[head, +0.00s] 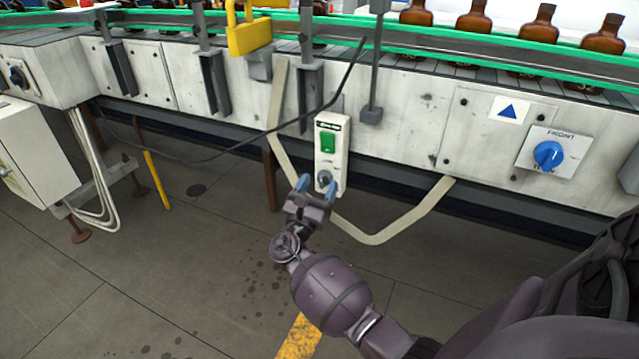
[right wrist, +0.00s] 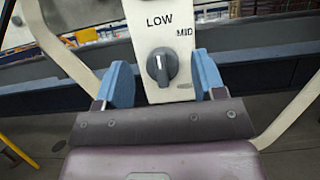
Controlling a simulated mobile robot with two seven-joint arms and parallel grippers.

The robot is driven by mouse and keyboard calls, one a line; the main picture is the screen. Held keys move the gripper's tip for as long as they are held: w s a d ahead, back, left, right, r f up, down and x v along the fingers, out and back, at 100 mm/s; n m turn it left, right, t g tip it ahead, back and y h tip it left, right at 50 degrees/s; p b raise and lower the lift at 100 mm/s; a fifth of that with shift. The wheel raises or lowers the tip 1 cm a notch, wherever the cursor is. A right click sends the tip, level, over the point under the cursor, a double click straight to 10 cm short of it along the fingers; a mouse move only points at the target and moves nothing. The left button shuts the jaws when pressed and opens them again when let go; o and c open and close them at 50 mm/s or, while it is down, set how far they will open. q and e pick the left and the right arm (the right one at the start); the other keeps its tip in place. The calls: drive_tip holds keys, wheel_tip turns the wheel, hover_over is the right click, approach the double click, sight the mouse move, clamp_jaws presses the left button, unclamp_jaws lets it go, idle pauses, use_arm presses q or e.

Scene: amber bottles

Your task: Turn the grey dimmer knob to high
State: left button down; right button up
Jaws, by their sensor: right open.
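The grey dimmer knob (head: 325,178) sits low on a white control box (head: 341,150) on the conveyor's front. In the right wrist view the knob (right wrist: 161,67) has a white mark pointing up, a little right of the LOW label; MID is printed to its upper right. No HIGH label shows there. My right gripper (head: 316,189) is open just in front of the knob. In the right wrist view its blue fingers (right wrist: 161,84) stand on either side of the knob, apart from it. My left gripper is not in view.
A green button (head: 328,143) is above the knob. A blue rotary switch (head: 548,155) is on a panel to the right. A yellow padlock (head: 249,36) hangs at the rail. A black cable (head: 230,152) loops left of the box. Amber bottles (head: 538,27) stand on the conveyor.

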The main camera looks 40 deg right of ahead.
drive_tip(key=shift+w+d+r, duration=0.2)
drive_tip(key=shift+d+r, duration=0.05)
drive_tip(key=shift+d, duration=0.25)
drive_tip(key=c, duration=0.9)
